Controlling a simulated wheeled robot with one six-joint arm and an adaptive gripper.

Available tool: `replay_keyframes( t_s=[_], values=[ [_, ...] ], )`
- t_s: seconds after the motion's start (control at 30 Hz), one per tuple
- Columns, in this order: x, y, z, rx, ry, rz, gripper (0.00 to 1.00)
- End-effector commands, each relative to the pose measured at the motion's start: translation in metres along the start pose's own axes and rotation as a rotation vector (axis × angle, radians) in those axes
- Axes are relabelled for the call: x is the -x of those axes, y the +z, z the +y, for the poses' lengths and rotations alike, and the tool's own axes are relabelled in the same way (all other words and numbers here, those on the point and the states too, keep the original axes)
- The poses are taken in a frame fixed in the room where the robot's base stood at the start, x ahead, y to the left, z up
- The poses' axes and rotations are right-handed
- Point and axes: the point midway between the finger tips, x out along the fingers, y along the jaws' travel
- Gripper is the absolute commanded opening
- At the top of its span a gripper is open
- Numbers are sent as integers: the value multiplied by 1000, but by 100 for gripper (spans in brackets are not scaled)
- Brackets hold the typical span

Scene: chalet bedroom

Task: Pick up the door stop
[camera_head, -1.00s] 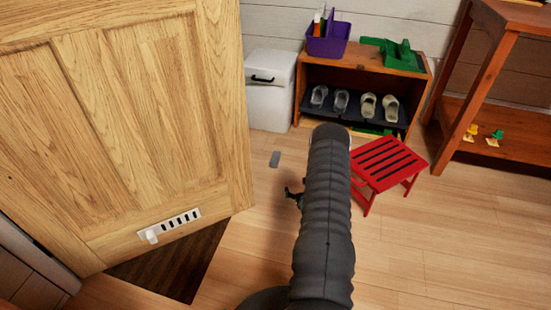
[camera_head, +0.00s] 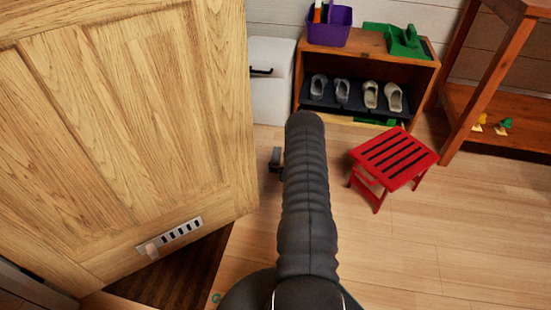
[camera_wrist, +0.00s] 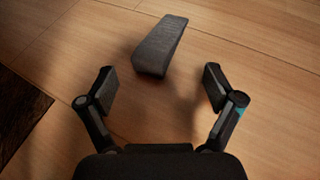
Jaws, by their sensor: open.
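The door stop (camera_wrist: 158,46) is a dark grey wedge lying on the wooden floor. In the wrist view it sits just ahead of my gripper (camera_wrist: 159,88), roughly centred between the two fingertips but beyond them. My gripper is open and empty, with a finger on each side. In the head view a small grey shape by the arm, likely the door stop or a fingertip (camera_head: 276,158), shows left of my arm. My arm hides most of the gripper there.
A wooden door (camera_head: 130,130) stands open at the left over a dark mat (camera_head: 185,275). A red stool (camera_head: 393,160) is right of my arm. A shoe shelf (camera_head: 350,60) and a white bin (camera_head: 270,85) stand behind. Floor at the lower right is clear.

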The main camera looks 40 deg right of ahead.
Motion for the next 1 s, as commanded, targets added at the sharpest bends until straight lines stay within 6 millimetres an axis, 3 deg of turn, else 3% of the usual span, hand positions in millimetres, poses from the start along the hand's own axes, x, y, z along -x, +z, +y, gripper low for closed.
replay_keyframes(
  t_s=[0.3, 0.63, 0.97, 1.0],
  values=[
    [-24, 1, 2, 1, 3, -1, 91],
    [-65, 4, 4, 2, 4, -1, 91],
    [-70, 6, 4, 1, 4, 0, 91],
    [-70, 6, 4, 1, 4, 0, 81]
  ],
)
